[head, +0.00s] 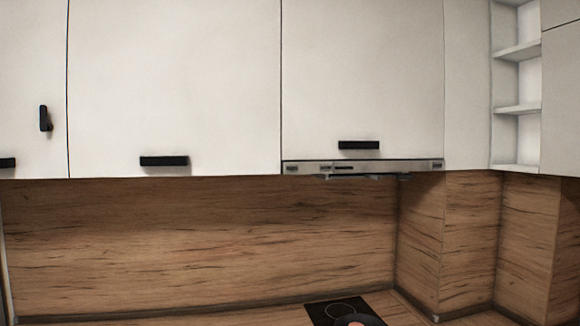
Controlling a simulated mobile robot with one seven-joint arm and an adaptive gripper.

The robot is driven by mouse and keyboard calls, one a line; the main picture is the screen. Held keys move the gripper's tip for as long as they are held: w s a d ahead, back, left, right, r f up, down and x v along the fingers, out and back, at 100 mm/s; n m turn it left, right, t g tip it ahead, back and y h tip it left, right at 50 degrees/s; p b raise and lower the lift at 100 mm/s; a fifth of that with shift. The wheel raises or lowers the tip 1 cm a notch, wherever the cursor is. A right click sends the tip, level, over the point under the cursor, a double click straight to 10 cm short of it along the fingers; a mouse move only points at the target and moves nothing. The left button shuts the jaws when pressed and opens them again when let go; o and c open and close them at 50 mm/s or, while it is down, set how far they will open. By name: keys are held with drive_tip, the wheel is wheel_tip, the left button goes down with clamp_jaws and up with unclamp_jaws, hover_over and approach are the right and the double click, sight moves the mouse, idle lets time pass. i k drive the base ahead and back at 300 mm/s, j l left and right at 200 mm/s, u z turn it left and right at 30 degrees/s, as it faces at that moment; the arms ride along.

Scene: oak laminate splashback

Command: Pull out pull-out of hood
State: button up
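The hood's pull-out (390,166) is a slim grey metal strip along the bottom of a white upper cabinet, right of centre in the head view. Its front looks roughly flush with the cabinet door above it. Small dark details show on its left part and at its right end. A bit of the hood's underside (352,177) hangs just below the strip. My gripper is not in view, so its place relative to the hood cannot be told.
White upper cabinets (175,80) with black handles (164,161) flank the hood on the left. Open shelves (517,80) stand at the right. A black cooktop (330,311) with a reddish item (361,321) on it sits below. The space before the wood splashback (200,240) looks clear.

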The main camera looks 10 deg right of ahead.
sight(339, 167)
drive_tip(key=i+l, duration=0.15)
drive_tip(key=l, duration=0.2)
drive_tip(key=i+l, duration=0.35)
drive_tip(key=l, duration=0.3)
drive_tip(key=i+l, duration=0.2)
drive_tip(key=l, duration=0.15)
